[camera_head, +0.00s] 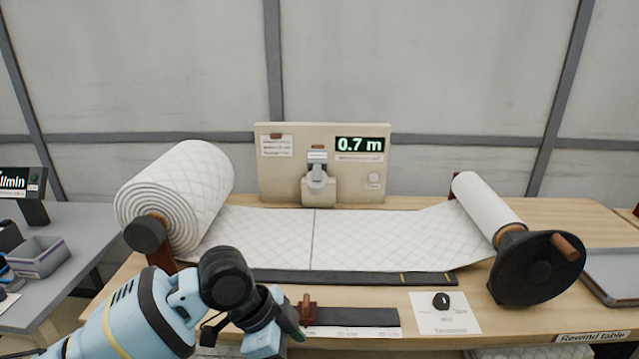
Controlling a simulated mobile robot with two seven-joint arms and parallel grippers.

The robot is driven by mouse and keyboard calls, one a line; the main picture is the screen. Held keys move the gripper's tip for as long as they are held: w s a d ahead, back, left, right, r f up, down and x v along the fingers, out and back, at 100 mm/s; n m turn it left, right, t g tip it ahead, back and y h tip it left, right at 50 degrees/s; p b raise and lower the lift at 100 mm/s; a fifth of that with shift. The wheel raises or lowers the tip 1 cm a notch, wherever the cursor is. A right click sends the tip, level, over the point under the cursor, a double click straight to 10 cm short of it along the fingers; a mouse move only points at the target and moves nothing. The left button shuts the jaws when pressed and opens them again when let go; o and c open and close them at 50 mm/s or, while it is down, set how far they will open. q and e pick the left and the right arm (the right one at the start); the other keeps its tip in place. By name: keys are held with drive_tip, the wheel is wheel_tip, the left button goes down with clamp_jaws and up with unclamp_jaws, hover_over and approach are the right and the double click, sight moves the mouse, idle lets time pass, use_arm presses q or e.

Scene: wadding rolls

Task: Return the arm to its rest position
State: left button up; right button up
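My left arm (150,315) comes in from the lower left, pale blue with black joints. Its wrist hangs over the front edge of the table. My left gripper (285,328) points down and to the right, beside a dark red slider block (308,312) on a black strip. Whether they touch cannot be told. The wrist hides most of the fingers, so I cannot see whether they are open or hold anything. My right gripper is not in view.
On the wooden rewind table (560,318), white quilted wadding (360,240) stretches from a large roll (185,195) to a smaller roll (487,208) with a black crank wheel (535,268). A panel (280,180) behind reads 0.7 m. A black knob (441,300) sits at front right.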

use_arm(q)
drive_tip(key=s+d+f+n+t+h, duration=0.2)
drive_tip(key=f+n, duration=0.1)
drive_tip(key=f, duration=0.3)
drive_tip(key=s+d+f+n+t+h, duration=0.1)
drive_tip(key=s+f+n+t+h, duration=0.1)
drive_tip(key=f+n, duration=0.3)
drive_tip(key=s+a+f+n+t+y+p, duration=0.1)
drive_tip(key=s+a+f+n+t+y, duration=0.1)
drive_tip(key=s+a+f, duration=0.5)
drive_tip(key=s+a+f+n+t+y+p, duration=0.1)
drive_tip(key=s+a+f+n+y, duration=0.4)
drive_tip(key=s+a, duration=0.7)
drive_tip(key=s+f+t, duration=0.1)
drive_tip(key=s+f, duration=0.1)
drive_tip(key=s, duration=0.2)
drive_tip(key=shift+f+n+t, duration=0.3)
drive_tip(key=shift+f+n, duration=0.1)
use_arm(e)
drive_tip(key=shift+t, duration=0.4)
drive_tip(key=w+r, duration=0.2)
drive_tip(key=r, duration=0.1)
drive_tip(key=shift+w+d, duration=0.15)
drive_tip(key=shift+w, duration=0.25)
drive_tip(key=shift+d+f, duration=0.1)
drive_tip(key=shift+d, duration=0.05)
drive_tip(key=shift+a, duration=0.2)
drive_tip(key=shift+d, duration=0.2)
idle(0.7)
